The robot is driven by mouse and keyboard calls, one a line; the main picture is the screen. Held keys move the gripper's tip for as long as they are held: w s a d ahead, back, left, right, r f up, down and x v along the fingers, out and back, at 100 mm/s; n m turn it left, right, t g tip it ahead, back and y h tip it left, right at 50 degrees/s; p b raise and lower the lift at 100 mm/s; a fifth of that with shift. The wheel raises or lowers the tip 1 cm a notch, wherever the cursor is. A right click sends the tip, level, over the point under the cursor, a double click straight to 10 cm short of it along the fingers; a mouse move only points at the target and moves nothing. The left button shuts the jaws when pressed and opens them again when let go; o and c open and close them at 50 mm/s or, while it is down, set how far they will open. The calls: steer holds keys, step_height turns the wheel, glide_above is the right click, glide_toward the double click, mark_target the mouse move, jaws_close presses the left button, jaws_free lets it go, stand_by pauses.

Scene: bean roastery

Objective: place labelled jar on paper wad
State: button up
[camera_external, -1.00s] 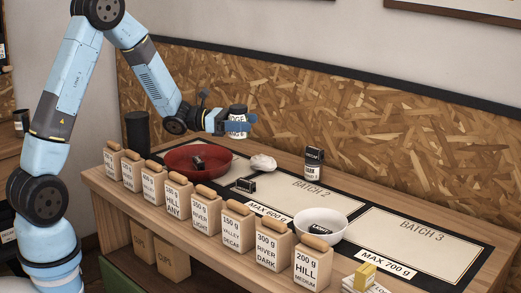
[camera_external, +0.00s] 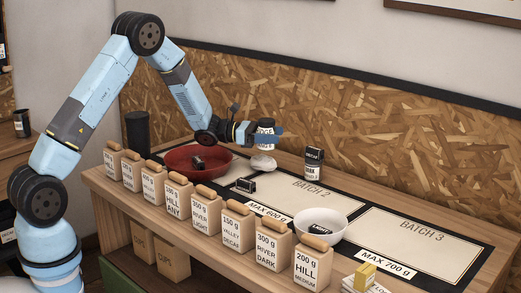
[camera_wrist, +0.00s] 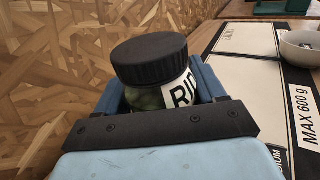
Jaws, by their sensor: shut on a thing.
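My gripper (camera_external: 268,134) is shut on the labelled jar (camera_external: 266,126), which has a dark lid and a white label with black letters. The jar also shows upright between the fingers in the wrist view (camera_wrist: 150,65). The paper wad (camera_external: 263,163) is a crumpled white lump on the counter mat, just right of the red bowl. In the outside view the jar is directly above the wad, close to it; I cannot tell whether they touch. The wad is not visible in the wrist view.
The red bowl (camera_external: 171,163) holds a small dark-lidded jar. Another dark-lidded jar (camera_external: 315,163) stands upright to the right, and one (camera_external: 245,185) lies on the mat. A white bowl (camera_external: 338,234) sits farther right. Several labelled bags line the front edge. The mat's right section (camera_external: 420,250) is mostly clear.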

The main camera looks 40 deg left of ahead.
steer(key=shift+w+d+f, duration=0.1)
steer(key=shift+w+f, duration=0.65)
steer(key=shift+f, duration=1.65)
steer(key=shift+f, duration=0.1)
steer(key=o, duration=1.2)
